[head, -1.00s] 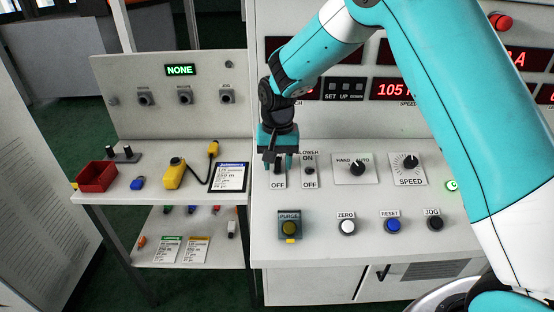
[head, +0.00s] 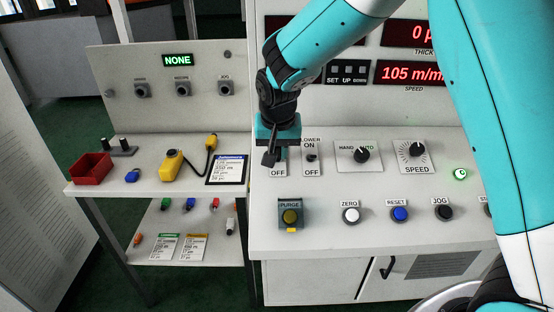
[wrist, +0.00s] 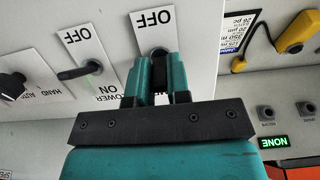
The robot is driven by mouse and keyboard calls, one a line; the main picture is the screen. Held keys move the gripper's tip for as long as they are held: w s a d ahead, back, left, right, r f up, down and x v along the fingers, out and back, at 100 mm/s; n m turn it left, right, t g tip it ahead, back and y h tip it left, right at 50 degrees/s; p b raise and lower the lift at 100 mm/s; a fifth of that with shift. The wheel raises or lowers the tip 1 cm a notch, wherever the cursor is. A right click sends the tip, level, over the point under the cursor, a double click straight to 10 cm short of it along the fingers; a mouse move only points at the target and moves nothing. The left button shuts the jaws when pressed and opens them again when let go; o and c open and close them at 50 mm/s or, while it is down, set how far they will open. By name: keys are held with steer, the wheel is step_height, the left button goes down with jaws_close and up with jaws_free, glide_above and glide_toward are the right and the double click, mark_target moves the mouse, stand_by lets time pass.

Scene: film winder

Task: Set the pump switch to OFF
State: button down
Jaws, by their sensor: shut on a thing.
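The leftmost switch on the sloped console has an OFF plate (head: 278,172), which also shows upside down in the wrist view (wrist: 152,20). My gripper (head: 277,160) is over this switch and hides its upper label and most of its lever. In the wrist view my gripper's two teal fingers (wrist: 157,75) are shut on the dark switch lever (wrist: 158,54), just below the OFF lettering. The lever's exact position is hidden between the fingers.
The blower switch (head: 311,157) stands close on the right, its lever (wrist: 80,72) clear of my fingers. Further right are the HAND/AUTO knob (head: 362,155) and SPEED knob (head: 415,150). The PURGE button (head: 290,217) is below. A side table (head: 130,180) stands left.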

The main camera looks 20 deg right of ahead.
steer(key=t+b, duration=0.1)
steer(key=b, duration=0.1)
steer(key=f+t+b, duration=0.1)
steer(key=b, duration=0.2)
steer(key=s+t+h+b, duration=0.1)
steer(key=t+b, duration=0.1)
steer(key=b, duration=0.1)
steer(key=shift+a+f, duration=0.2)
steer(key=shift+f, duration=0.05)
steer(key=t+b, duration=0.2)
steer(key=b, duration=0.1)
steer(key=shift+s+h+b, duration=0.15)
steer(key=shift+h+b, duration=0.2)
steer(key=shift+h, duration=0.05)
steer(key=shift+s+r+t+b, duration=0.15)
steer(key=shift+t+b, duration=0.25)
steer(key=shift+b, duration=0.35)
steer(key=shift+r, duration=0.1)
steer(key=c, duration=1.1)
jaws_free()
steer(key=v, duration=1.7)
steer(key=shift+s+a, duration=0.15)
steer(key=shift+a, duration=0.15)
